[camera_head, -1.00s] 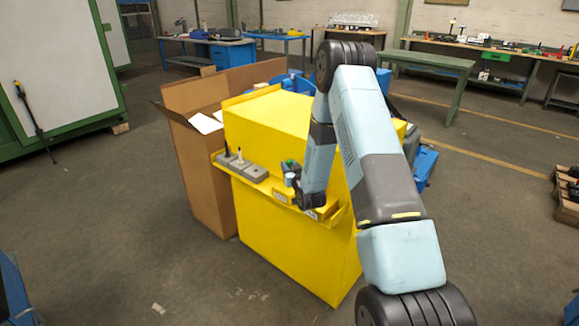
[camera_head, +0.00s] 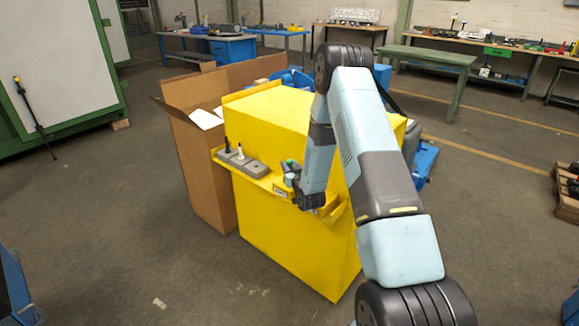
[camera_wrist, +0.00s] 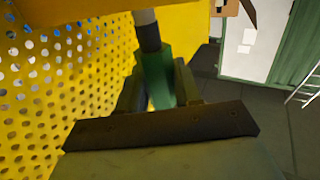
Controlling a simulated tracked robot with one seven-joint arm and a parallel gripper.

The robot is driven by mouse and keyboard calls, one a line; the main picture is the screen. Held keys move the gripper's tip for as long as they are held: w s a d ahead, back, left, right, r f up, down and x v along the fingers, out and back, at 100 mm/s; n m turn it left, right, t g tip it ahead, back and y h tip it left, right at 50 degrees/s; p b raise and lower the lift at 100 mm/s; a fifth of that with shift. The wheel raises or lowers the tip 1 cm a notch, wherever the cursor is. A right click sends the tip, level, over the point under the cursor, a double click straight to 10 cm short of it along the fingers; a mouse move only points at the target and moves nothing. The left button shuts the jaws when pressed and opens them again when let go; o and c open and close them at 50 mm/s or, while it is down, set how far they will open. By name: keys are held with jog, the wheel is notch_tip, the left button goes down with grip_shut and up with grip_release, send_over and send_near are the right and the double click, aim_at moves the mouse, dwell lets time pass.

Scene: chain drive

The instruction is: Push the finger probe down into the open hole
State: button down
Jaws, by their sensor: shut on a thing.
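The finger probe has a green body (camera_wrist: 157,75) with a black collar and a pale grey rod, which runs to the top edge of the wrist view. My gripper (camera_wrist: 155,88) is shut on the green body. In the head view, my gripper (camera_head: 290,172) is over the ledge at the right of the grey block, and a bit of the probe's green (camera_head: 292,162) shows there. The grey block (camera_head: 257,168) sits on the yellow ledge. A black peg (camera_head: 227,145) and a white-tipped peg (camera_head: 240,152) stand in it. I cannot make out the open hole.
The yellow cabinet (camera_head: 290,245) has a narrow ledge (camera_head: 266,185) with small labels along its front. A tall cardboard box (camera_head: 200,180) stands against its left side. Yellow perforated sheet (camera_wrist: 50,90) fills the left of the wrist view. The floor in front is clear.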

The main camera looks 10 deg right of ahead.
aim_at(290, 160)
jog(key=shift+f, duration=0.95)
jog(key=shift+r, duration=2.5)
jog(key=shift+f, duration=2.7)
dwell(0.7)
jog(key=c, duration=0.7)
grip_release()
